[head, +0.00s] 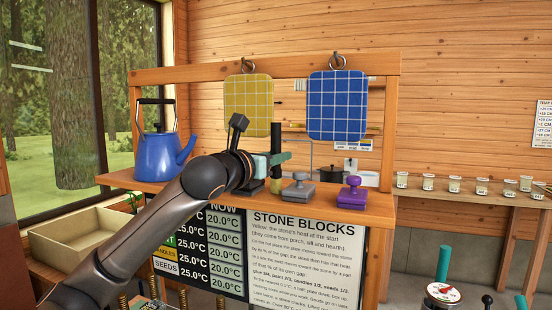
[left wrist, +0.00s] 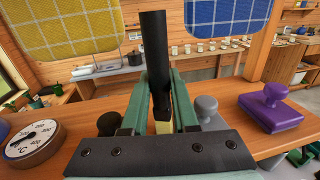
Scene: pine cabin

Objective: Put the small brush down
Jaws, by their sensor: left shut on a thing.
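The small brush (head: 276,137) is upright, with a black handle and an olive-yellow lower end. My left gripper (head: 275,160) is shut on it above the wooden shelf (head: 330,205). In the left wrist view the brush (left wrist: 154,50) stands between the green fingers (left wrist: 160,105), its pale yellow end (left wrist: 163,127) low between them. The lower end is close to the shelf top; I cannot tell whether it touches. My right gripper is not in view.
A grey stamp (head: 298,188) and a purple stamp (head: 352,193) stand right of the brush. A blue kettle (head: 160,155) stands at the shelf's left. Yellow (head: 247,105) and blue (head: 337,105) checked pads hang above. A round dial (left wrist: 33,141) is at left in the wrist view.

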